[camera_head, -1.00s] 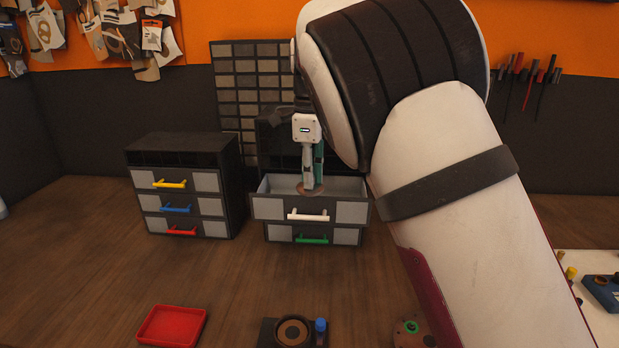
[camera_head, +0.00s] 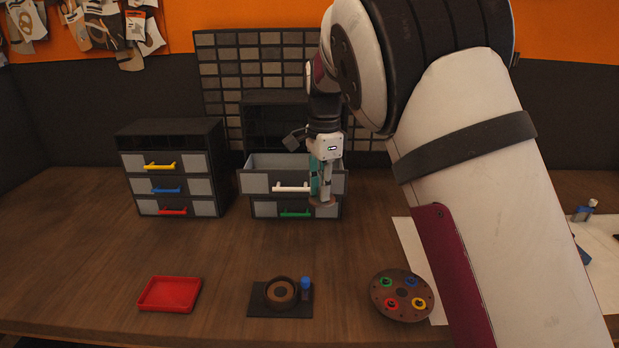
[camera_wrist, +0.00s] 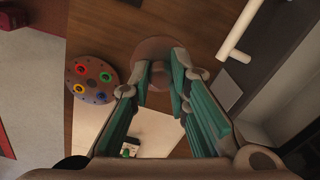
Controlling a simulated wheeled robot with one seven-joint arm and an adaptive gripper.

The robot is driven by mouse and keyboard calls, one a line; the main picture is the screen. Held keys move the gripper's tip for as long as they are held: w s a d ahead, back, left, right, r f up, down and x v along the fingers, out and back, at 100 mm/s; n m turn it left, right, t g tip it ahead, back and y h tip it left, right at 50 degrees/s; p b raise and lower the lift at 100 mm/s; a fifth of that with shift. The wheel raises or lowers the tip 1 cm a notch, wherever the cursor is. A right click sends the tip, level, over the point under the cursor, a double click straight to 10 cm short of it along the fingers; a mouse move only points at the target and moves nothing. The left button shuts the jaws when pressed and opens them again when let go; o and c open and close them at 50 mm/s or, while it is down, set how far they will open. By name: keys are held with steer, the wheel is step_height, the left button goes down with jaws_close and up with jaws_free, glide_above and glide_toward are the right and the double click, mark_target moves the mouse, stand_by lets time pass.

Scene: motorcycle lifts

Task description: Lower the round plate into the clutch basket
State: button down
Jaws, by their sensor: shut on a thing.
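My gripper (camera_head: 321,200) points down and is shut on a thin brown round plate (camera_head: 323,205), just in front of the open drawer and above the bench. In the wrist view my gripper (camera_wrist: 165,75) shows its green-lined fingers closed on the plate (camera_wrist: 148,48), which sticks out beyond the tips. The clutch basket seems to be the dark round-rimmed part (camera_head: 268,292) on a black base near the bench's front edge, with a brown disc inside. My gripper is behind it and apart from it.
The drawer with the white handle (camera_head: 290,188) stands open. A red tray (camera_head: 169,294) lies left. A brown disc with coloured rings (camera_head: 402,296) lies right. A closed drawer cabinet (camera_head: 172,169) stands left. The bench middle is clear.

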steer(key=d+f+n, duration=1.3)
steer(key=d+n, duration=0.1)
steer(key=d, duration=0.1)
steer(key=shift+s+f, duration=0.15)
steer(key=shift+s, duration=0.15)
steer(key=shift+a, duration=0.15)
